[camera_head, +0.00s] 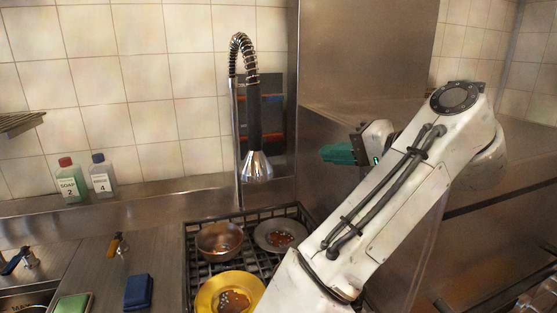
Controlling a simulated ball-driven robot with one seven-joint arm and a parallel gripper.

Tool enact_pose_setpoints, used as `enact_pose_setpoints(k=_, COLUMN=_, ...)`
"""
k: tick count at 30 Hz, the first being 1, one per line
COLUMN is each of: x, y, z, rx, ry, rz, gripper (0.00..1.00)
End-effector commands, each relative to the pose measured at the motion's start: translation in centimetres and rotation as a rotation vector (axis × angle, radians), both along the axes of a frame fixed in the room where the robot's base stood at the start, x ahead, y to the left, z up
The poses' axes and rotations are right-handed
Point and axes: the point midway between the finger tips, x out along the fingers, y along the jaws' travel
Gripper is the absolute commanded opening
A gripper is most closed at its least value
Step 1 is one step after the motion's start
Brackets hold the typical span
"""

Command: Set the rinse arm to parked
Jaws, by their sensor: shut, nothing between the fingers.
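The rinse arm (238,120) is a tall chrome riser with a coiled spring neck that loops over at the top. Its dark handle and bell-shaped spray head (257,167) hang just right of the riser, pointing down above the back of the dish rack. My gripper (332,153), with green fingers, is shut and empty. In the picture it is to the right of the spray head, apart from it, in front of the steel side panel. The fingertips point left.
A dark dish rack (190,262) holds a bowl (220,240), a grey plate (280,236) and a yellow dish (228,292), all soiled. Two bottles (72,182) stand on the back ledge. Blue (138,292) and green (72,304) sponges lie front left. A steel panel (335,110) stands behind my gripper.

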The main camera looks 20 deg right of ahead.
Motion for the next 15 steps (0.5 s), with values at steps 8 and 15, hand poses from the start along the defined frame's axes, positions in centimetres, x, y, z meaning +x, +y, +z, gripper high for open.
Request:
enact_pose_setpoints(k=8, x=0.9, y=0.5, z=-0.4, rx=0.0, ry=0.002, rz=0.002, gripper=0.0)
enact_pose_setpoints(k=15, x=4.5, y=2.2, z=-1.3, rx=-0.001, ry=0.004, rz=0.004, gripper=0.0)
